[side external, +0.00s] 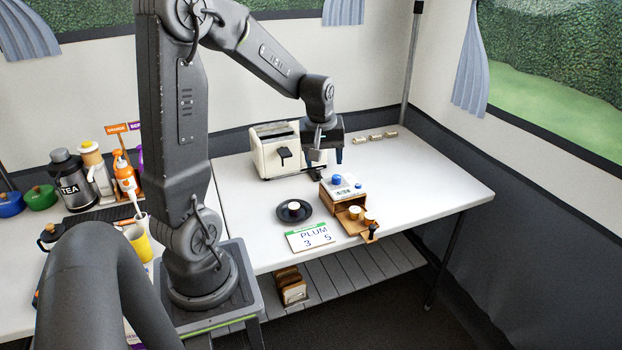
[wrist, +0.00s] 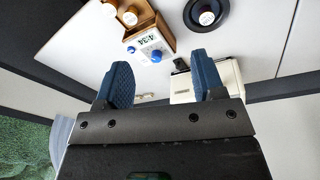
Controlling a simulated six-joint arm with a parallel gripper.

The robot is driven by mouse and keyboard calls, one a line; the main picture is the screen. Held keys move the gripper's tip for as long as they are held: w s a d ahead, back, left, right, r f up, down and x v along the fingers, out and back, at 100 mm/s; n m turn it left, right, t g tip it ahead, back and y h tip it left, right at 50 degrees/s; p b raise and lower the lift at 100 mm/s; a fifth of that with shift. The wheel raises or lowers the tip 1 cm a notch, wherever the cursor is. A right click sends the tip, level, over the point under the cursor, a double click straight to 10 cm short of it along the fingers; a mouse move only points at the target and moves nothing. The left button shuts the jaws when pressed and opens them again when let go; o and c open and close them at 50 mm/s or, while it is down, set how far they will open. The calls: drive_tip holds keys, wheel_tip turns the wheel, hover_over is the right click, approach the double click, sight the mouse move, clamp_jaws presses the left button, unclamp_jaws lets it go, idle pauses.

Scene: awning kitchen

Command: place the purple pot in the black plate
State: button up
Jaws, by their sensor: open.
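The black plate (side external: 283,214) lies flat on the white table, left of a wooden box. A small pale-topped pot (side external: 294,206) stands in it; its side colour is hard to tell. The plate (wrist: 189,19) and that pot (wrist: 206,18) also show at the top of the wrist view. Two small pots, one cream-topped (side external: 354,212) and one orange-brown (side external: 370,218), stand at the box's open front. No pot looks clearly purple. My gripper (side external: 328,157) is open and empty above the table, behind the box; its blue fingers (wrist: 161,62) are spread apart with nothing between them.
The wooden box (side external: 334,205) has a pale top with a blue knob (side external: 337,179). A white toaster (side external: 272,152) stands left of my gripper. A PLUM sign (side external: 313,238) lies in front of the plate.

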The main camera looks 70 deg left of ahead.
drive_tip(key=s+d+r+m+t, duration=0.1)
drive_tip(key=s+d+r+m, duration=0.2)
drive_tip(key=d, duration=0.4)
drive_tip(key=s+d+r+m+t, duration=0.1)
drive_tip(key=s+d+r+m, duration=0.3)
drive_tip(key=d+m, duration=0.2)
drive_tip(key=s+d+r+m+t+h, duration=0.1)
drive_tip(key=s+d+r+m+t, duration=0.1)
drive_tip(key=d, duration=0.7)
drive_tip(key=s+r+m, duration=0.1)
drive_tip(key=s+m, duration=0.1)
drive_tip(key=m, duration=0.1)
drive_tip(key=shift+s+r, duration=0.2)
